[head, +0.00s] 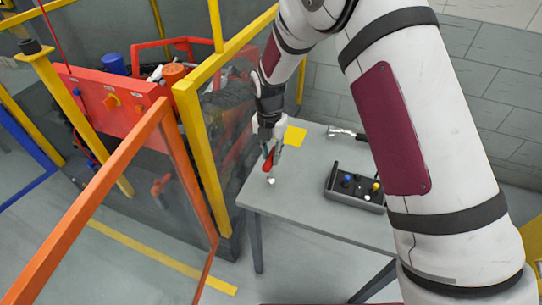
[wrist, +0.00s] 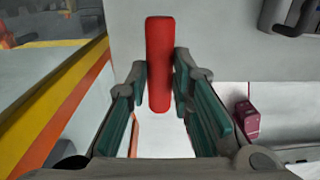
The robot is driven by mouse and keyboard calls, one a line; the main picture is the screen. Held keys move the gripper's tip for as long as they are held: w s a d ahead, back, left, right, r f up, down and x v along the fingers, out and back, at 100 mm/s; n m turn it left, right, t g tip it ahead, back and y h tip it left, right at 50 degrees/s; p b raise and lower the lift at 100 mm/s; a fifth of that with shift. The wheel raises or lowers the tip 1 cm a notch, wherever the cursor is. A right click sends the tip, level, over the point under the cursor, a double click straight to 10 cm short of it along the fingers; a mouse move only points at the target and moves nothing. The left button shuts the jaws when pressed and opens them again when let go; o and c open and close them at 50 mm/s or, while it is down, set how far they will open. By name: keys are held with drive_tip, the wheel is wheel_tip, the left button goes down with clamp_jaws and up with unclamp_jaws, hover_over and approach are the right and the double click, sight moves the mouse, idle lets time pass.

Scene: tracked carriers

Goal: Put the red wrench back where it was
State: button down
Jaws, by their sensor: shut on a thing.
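The red wrench (head: 267,161) is held in my gripper (head: 271,147) above the left part of the grey table (head: 300,203). In the wrist view, its red handle (wrist: 160,45) stands between the two finger pads of my gripper (wrist: 160,78). The handle sticks out beyond the fingertips, and the rest of the wrench cannot be made out. A yellow patch (head: 295,135) lies on the table behind and right of my gripper. A small white thing (head: 271,181) shows just below the wrench; I cannot tell whether it is part of it.
A black tray (head: 341,198) with coloured pieces sits on the table to the right. A silver tool (head: 342,132) lies near the back edge. A yellow frame (head: 201,150) and an orange-framed panel (head: 178,150) stand close on the left. The table's front left is clear.

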drive_tip(key=shift+f, duration=0.7)
drive_tip(key=c, duration=1.4)
unclamp_jaws()
wheel_tip(320, 180, up, 12)
drive_tip(key=b, duration=0.2)
drive_tip(key=shift+a+b, duration=0.15)
drive_tip(key=shift+b, duration=0.15)
